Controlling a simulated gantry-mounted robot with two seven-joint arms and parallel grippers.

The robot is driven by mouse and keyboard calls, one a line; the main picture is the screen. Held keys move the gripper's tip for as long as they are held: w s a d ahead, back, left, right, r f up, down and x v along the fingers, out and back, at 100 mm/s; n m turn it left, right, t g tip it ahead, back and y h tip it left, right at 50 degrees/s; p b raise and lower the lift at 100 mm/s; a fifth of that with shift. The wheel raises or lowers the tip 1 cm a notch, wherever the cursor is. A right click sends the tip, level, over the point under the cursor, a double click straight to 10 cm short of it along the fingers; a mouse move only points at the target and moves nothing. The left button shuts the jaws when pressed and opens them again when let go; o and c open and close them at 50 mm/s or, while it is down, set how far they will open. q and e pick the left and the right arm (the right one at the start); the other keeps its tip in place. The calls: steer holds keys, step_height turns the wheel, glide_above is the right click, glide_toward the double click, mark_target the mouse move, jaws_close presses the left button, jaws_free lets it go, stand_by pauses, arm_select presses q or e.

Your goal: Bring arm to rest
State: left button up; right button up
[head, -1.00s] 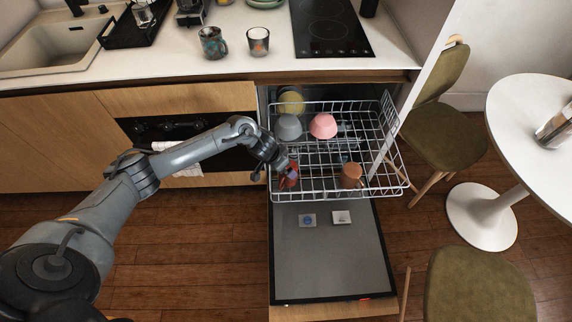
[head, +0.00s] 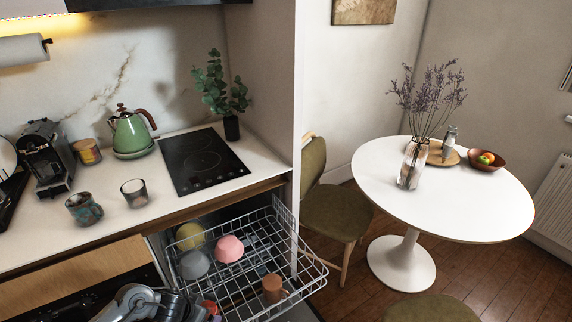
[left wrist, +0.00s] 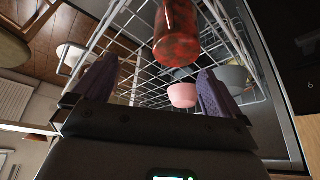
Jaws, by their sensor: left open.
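My left arm (head: 135,300) comes in at the bottom left of the head view, cut off by the lower edge. My left gripper (left wrist: 158,88) is open in the left wrist view, with a purple pad on each side and nothing between them. A red patterned cup (left wrist: 177,35) stands in the rack just beyond the fingers. It shows in the head view (head: 211,307) only as a small red part beside my wrist. My right gripper is in neither view.
The pulled-out dishwasher rack (head: 318,283) holds a pink bowl (head: 229,249), a grey bowl (head: 194,264), a yellow bowl (head: 189,236) and a brown mug (head: 273,288). The counter edge (head: 225,211) lies above it. A chair (head: 335,212) and round table (head: 440,195) stand right.

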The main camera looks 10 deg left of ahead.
arm_select(q)
steer(key=s+d+r+m+t, duration=0.1)
steer(key=s+d, duration=0.3)
steer(key=d, duration=0.4)
steer(key=s+d+m+t, duration=0.1)
steer(key=s+d, duration=0.2)
steer(key=d, duration=0.5)
steer(key=s+a+r+n+g+p, duration=0.15)
steer(key=s+r, duration=0.25)
steer(key=s, duration=0.6)
steer(key=s+a+r+n+g, duration=0.1)
steer(key=s+a+r+g, duration=0.15)
steer(key=s, duration=0.65)
step_height(320, 180, up, 39)
steer(key=p, duration=3.8)
steer(key=shift+s+d+t+y, duration=0.2)
steer(key=shift+d+t+y, duration=0.1)
